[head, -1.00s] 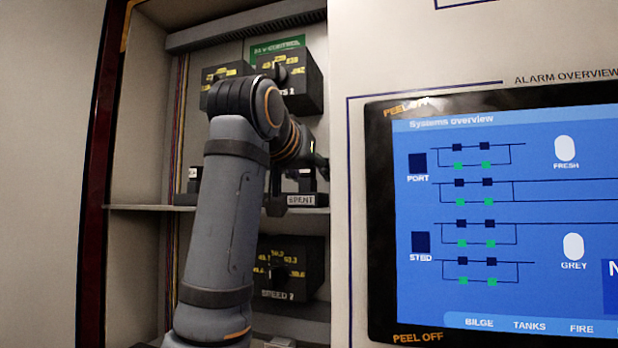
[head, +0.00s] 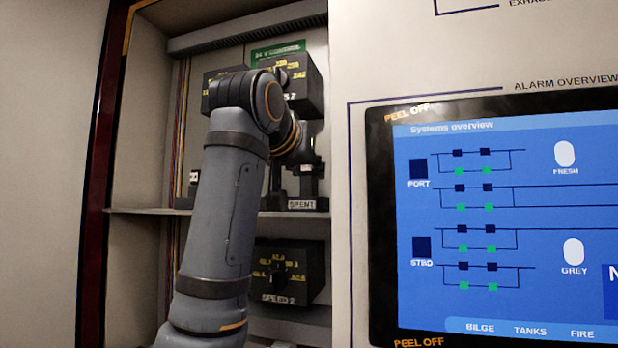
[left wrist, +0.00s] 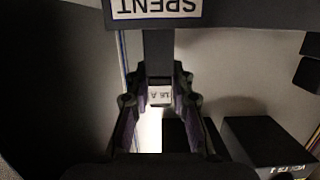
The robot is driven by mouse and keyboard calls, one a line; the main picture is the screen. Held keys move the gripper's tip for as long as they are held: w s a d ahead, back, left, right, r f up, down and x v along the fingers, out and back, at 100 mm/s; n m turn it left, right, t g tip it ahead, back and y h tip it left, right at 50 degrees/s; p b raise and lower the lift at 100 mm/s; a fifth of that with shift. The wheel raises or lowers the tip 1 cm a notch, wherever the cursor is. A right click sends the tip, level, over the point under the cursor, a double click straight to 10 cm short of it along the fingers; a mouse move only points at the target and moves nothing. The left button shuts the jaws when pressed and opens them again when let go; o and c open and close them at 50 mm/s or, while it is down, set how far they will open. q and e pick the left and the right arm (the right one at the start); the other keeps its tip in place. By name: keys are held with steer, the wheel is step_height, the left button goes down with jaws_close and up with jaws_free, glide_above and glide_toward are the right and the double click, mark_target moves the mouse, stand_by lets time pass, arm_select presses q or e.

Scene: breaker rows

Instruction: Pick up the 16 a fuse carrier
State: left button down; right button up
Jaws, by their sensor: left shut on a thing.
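The 16 A fuse carrier shows in the left wrist view as a small pale label (left wrist: 159,97) reading 16 A, between the fingers. My left gripper (left wrist: 161,84) is shut on it. A dark upright post stands just beyond the fingertips, below the upside-down SPENT label (left wrist: 156,8). In the head view my left arm reaches into the cabinet and its wrist hides most of the gripper and the carrier. The SPENT label (head: 302,204) shows there on the shelf front, just below the wrist. My right gripper is not in view.
The cabinet shelf (head: 140,211) runs behind my arm. Dark dial boxes sit above it (head: 300,92) and below it, the lower one marked SPEED 2 (head: 308,265). A screen panel (head: 490,220) fills the right. A black box (left wrist: 262,140) shows at lower right in the wrist view.

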arm_select(q)
step_height(320, 180, up, 9)
steer(key=p, duration=0.2)
steer(key=shift+s+p, duration=0.15)
steer(key=shift+p, duration=0.15)
